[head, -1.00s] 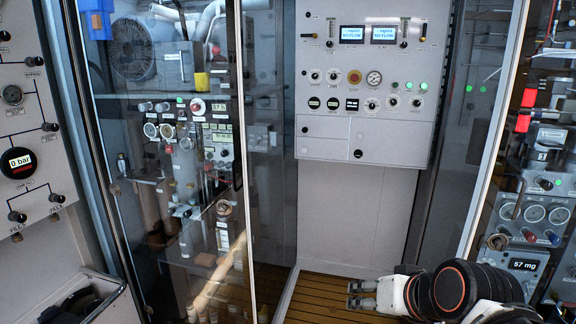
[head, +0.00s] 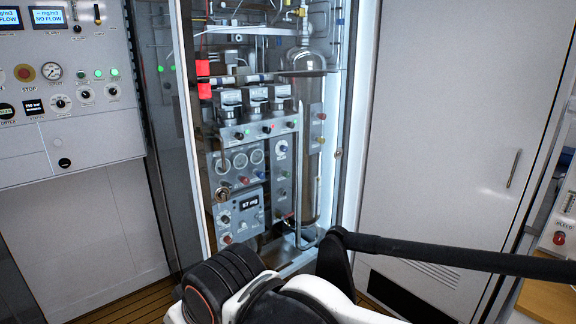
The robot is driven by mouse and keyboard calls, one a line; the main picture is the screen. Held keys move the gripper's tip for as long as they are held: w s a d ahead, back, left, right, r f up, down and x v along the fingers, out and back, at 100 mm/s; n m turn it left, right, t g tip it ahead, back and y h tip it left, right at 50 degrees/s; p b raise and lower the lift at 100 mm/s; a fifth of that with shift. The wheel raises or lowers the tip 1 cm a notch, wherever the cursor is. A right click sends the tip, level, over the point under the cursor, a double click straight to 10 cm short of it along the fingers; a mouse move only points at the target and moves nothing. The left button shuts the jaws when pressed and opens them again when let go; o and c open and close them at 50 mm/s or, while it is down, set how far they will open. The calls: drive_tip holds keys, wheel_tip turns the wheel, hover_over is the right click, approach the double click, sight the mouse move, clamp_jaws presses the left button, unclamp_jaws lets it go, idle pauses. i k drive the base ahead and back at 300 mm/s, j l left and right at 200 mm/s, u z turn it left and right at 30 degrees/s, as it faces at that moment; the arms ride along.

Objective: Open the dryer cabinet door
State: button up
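A tall cabinet with a white frame (head: 185,130) stands in the middle of the head view. I take it to be the dryer cabinet, but no label naming it can be read. Its front looks like clear glass, and I cannot tell for sure whether the door is shut. Inside are a grey instrument panel (head: 240,175) with dials, a "57 mg" display (head: 249,203) and a large metal cylinder (head: 308,85). A long upright grey bar (head: 299,165) shows at the cabinet front. My arm covers the bottom of the view, below the cabinet; my gripper is out of sight.
A plain light-grey door (head: 440,130) with an upright handle (head: 514,168) stands to the right. A control panel (head: 70,85) is on the left wall. A black bar (head: 450,255) crosses the lower right. Some wooden floor (head: 140,297) is bare at lower left.

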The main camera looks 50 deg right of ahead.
sight(182, 11)
drive_tip(key=z, duration=1.5)
drive_tip(key=i+j, duration=0.2)
drive_tip(key=i, duration=0.25)
